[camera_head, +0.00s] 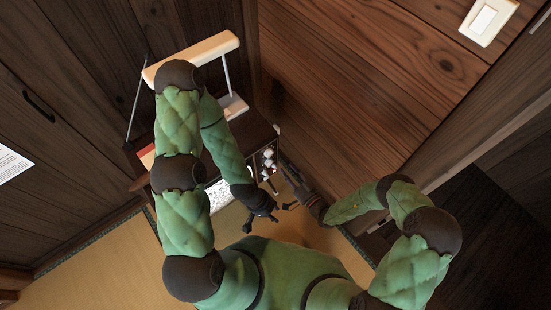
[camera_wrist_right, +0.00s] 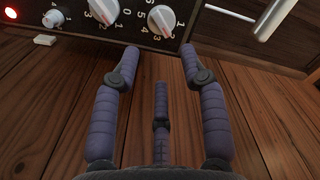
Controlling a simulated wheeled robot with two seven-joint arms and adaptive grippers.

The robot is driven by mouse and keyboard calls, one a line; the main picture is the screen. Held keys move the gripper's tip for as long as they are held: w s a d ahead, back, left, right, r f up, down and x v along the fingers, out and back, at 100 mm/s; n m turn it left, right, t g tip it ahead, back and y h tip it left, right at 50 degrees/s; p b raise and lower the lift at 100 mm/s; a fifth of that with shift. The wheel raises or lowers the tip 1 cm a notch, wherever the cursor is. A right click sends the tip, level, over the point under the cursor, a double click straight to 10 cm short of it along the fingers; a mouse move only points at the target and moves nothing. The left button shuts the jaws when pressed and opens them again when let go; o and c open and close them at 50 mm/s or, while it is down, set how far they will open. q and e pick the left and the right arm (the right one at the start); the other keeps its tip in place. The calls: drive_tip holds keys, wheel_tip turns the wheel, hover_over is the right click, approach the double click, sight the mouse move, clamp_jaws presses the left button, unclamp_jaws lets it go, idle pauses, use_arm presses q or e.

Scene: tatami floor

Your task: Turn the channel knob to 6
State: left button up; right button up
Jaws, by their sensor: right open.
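In the right wrist view a dark panel carries a small pale knob (camera_wrist_right: 53,18), a large white knob (camera_wrist_right: 103,10) cut by the top edge, and a white knob (camera_wrist_right: 161,20), with white numerals around them. I cannot tell which is the channel knob or read its full setting. My right gripper (camera_wrist_right: 160,62) is open and empty, its fingers short of the panel, below the two larger knobs. In the head view the knobs (camera_head: 268,160) are small, beside a speckled screen (camera_head: 217,193). My right gripper (camera_head: 291,190) is near them; my left gripper (camera_head: 262,217) is lower, its jaws unclear.
A red light (camera_wrist_right: 11,13) and a small pale block (camera_wrist_right: 45,40) are at the panel's left. A metal handle (camera_wrist_right: 272,20) sticks out at upper right. A white lamp (camera_head: 205,55) stands above the set. A wood wall (camera_head: 360,80) closes the right side.

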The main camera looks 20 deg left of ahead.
sight(269, 153)
drive_tip(key=b+x, duration=0.1)
drive_tip(key=x, duration=0.7)
drive_tip(key=shift+w+a+b, duration=0.25)
drive_tip(key=shift+a+b, duration=0.1)
drive_tip(key=shift+b, duration=0.05)
clamp_jaws()
